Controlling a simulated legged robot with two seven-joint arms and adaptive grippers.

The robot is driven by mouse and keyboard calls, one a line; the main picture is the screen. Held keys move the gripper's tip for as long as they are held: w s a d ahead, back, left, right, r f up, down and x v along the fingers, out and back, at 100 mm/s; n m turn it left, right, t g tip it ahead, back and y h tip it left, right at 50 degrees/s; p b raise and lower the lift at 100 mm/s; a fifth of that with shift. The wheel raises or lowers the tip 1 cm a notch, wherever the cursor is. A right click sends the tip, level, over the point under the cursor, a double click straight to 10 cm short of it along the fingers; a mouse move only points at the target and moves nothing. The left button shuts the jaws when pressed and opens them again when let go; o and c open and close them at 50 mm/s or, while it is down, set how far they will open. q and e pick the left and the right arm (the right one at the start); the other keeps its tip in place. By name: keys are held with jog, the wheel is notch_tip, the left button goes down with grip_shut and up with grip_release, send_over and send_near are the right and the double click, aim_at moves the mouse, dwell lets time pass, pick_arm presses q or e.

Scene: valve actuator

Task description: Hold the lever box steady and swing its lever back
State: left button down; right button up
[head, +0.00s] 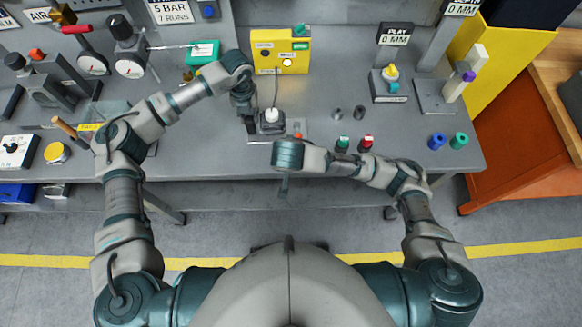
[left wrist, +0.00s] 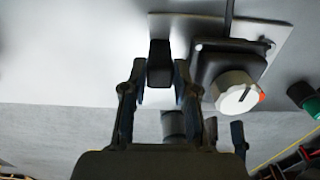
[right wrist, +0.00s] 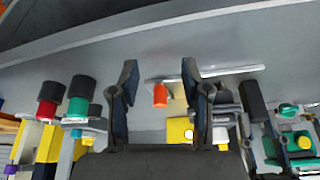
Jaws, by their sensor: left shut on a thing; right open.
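The lever box (head: 271,122) is a small dark box with a white knob on a light plate on the bench. It also shows in the left wrist view (left wrist: 212,62). My left gripper (head: 249,122) is left of it, shut on the black block (left wrist: 160,62) that stands on the same plate beside the box. An orange piece (right wrist: 160,95) shows at the box's other side, perhaps the lever's tip; it is small in the head view (head: 298,128). My right gripper (right wrist: 158,82) is open and empty before the bench edge, with the orange piece between its fingers in view.
A yellow box (head: 281,50) stands behind, with a cable to the lever box. Green (head: 342,143) and red (head: 367,142) capped parts stand to the right, with two small grey cylinders nearby. A hammer-like tool (head: 66,128) lies left.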

pick_arm(q)
jog(key=shift+f, duration=0.1)
pick_arm(e)
jog(key=shift+s+a, duration=0.15)
jog(key=shift+s, duration=0.7)
jog(key=shift+s+a, duration=0.15)
jog(key=shift+s, duration=0.65)
pick_arm(q)
jog(key=c, duration=0.8)
grip_release()
jog(key=shift+a, duration=0.1)
pick_arm(e)
jog(key=shift+w+a, duration=0.1)
